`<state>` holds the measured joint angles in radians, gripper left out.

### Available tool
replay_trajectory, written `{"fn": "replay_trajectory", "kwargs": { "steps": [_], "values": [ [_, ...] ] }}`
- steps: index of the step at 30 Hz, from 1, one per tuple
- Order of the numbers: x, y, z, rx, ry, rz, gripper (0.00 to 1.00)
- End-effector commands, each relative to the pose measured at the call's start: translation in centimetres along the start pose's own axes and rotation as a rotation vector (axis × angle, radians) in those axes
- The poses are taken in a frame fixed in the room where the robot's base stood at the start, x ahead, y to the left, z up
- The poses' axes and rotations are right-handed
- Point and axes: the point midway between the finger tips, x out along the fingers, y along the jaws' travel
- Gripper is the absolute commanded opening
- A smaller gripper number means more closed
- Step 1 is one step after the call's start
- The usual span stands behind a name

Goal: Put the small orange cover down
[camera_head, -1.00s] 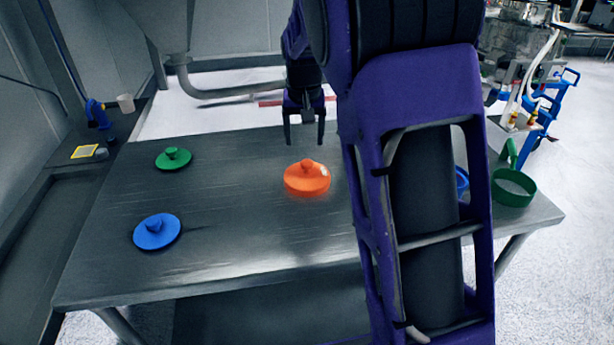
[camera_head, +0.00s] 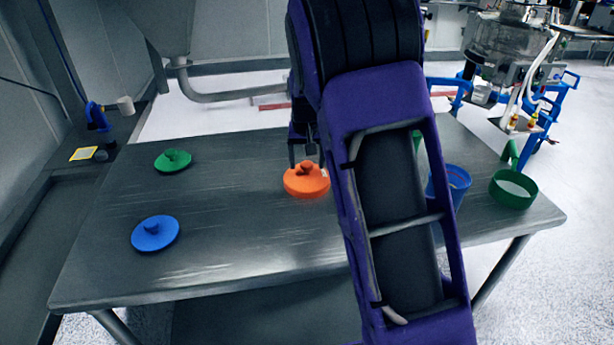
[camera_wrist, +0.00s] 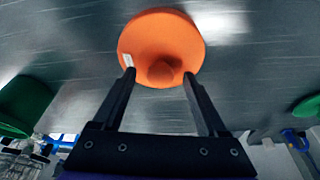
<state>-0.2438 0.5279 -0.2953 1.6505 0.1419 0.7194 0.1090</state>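The small orange cover (camera_head: 306,186) lies flat on the metal table (camera_head: 225,225), its round knob upward. It also shows in the wrist view (camera_wrist: 160,38), with a small white label on its edge. My gripper (camera_head: 306,158) is just above and behind the cover, fingers pointing down. In the wrist view my gripper (camera_wrist: 159,77) has its fingertips spread on both sides of the knob, with gaps between. It is open and holds nothing. I cannot tell exactly how high the fingertips are above the cover.
A green cover (camera_head: 173,161) and a blue cover (camera_head: 155,233) lie at the table's left. A blue container (camera_head: 455,183) and a green round, handled vessel (camera_head: 512,190) stand at its right, beyond my arm. The table between the covers is clear.

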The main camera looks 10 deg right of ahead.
Motion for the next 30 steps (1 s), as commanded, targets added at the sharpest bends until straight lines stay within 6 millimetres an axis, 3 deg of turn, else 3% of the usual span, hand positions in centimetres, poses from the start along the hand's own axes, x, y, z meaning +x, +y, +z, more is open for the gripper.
{"fn": "replay_trajectory", "kwargs": {
  "steps": [2,12,26,30],
  "values": [
    [0.0,0.0,0.0,0.000,0.000,0.000,0.61],
    [0.0,0.0,0.0,-0.001,0.000,0.000,0.00],
    [-0.1,0.0,0.0,0.000,0.001,0.000,0.00],
    [-1.3,0.0,-0.4,-0.001,0.003,-0.001,0.00]
  ]
}}
